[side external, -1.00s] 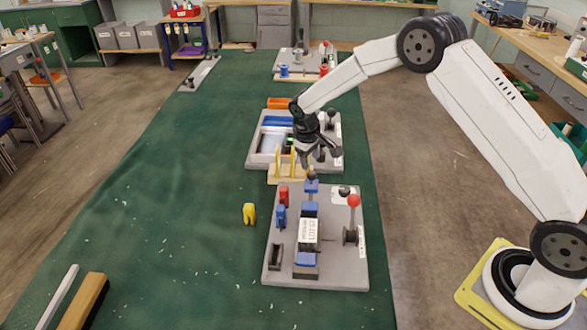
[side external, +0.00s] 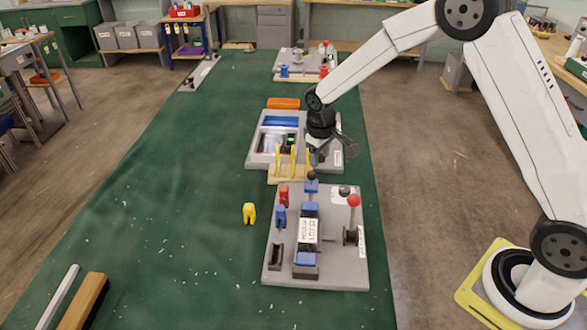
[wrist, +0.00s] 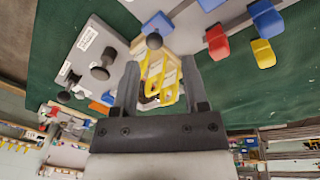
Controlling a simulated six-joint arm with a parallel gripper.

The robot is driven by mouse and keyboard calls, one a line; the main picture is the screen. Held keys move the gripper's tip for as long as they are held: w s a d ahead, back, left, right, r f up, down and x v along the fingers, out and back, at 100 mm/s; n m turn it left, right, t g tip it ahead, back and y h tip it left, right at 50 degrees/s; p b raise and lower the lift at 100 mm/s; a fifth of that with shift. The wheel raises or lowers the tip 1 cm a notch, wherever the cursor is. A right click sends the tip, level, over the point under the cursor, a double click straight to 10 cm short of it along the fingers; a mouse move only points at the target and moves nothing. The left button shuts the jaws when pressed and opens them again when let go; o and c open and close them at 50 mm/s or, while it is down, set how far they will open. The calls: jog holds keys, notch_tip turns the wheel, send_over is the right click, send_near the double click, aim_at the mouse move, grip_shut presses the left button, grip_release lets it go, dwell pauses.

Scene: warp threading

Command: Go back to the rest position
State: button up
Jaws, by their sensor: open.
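My gripper (side external: 332,150) hangs over the right part of the middle grey board, above the green mat (side external: 170,180). Its fingers are spread and hold nothing. In the wrist view my gripper (wrist: 160,95) shows its two dark fingers apart. Yellow upright pieces (wrist: 158,82) appear beyond and between them. In the side view a wooden rack with yellow uprights (side external: 290,175) stands just left of and nearer than the gripper.
The near grey board (side external: 345,270) carries blue blocks, a labelled block (side external: 308,231), a red block (side external: 284,195) and a red-knobbed lever (side external: 353,201). A yellow piece (side external: 249,213) stands on the mat. The mat's left half is mostly clear.

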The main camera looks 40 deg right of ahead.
jog(key=s+a+r+m, duration=0.1)
jog(key=s+r, duration=0.1)
jog(key=s, duration=0.8)
jog(key=s+a+r+t+y, duration=0.1)
jog(key=s+r, duration=0.2)
jog(key=s, duration=0.8)
jog(key=shift+s+a+m+t, duration=0.3)
jog(key=shift+m, duration=0.1)
